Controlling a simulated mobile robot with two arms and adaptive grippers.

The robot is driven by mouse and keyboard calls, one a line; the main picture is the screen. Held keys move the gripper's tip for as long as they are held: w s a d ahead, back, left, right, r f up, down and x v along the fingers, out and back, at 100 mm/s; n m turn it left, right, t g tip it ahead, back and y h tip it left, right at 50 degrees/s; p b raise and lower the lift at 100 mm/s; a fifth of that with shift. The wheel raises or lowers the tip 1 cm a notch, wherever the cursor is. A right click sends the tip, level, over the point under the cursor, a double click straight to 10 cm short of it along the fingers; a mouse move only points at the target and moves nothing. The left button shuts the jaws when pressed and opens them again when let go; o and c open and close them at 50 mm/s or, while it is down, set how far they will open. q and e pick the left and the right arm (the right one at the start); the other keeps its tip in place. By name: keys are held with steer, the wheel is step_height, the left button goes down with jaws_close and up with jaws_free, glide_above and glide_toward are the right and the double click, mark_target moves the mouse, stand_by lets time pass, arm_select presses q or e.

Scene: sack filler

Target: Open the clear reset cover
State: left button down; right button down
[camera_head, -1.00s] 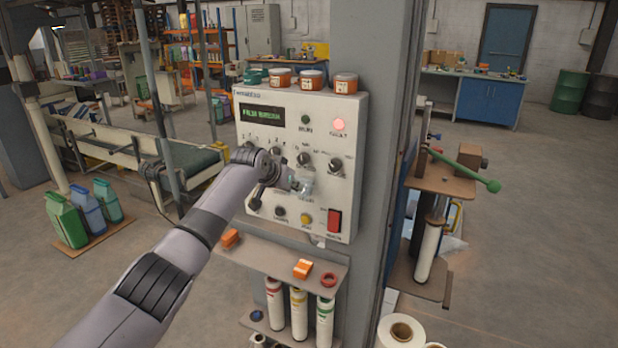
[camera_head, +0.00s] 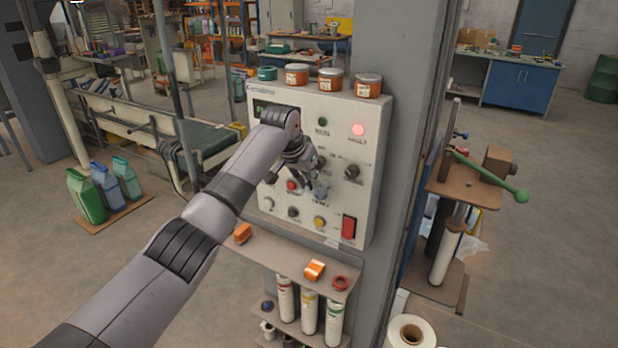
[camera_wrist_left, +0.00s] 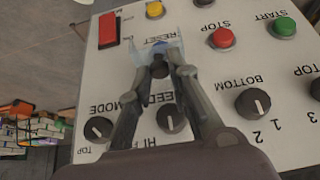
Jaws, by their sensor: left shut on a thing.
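The clear reset cover (camera_wrist_left: 143,28) is a small see-through box on the pale control panel (camera_head: 357,215). A blue button shows through it beside the RESET label in the left wrist view. In the head view the cover (camera_head: 321,192) sits low on the panel, right of the red stop button (camera_head: 291,185). My left gripper (camera_wrist_left: 160,66) is shut on the cover's near edge, its fingers on either side of it; it reaches down from above in the head view (camera_head: 311,181). I cannot tell how far the cover is tilted. My right gripper is not in view.
A red rocker switch (camera_head: 348,227), yellow button (camera_head: 319,222) and black knobs (camera_head: 351,172) surround the cover. Jars (camera_head: 330,79) stand on top of the panel. A shelf (camera_head: 290,261) with orange items juts out below. A lit red lamp (camera_head: 358,129) is at upper right.

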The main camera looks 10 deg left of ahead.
arm_select(q)
steer(key=shift+f, duration=0.1)
steer(key=c, duration=1.5)
jaws_free()
steer(key=shift+w, duration=0.1)
steer(key=v, duration=1.2)
steer(key=shift+f, duration=0.1)
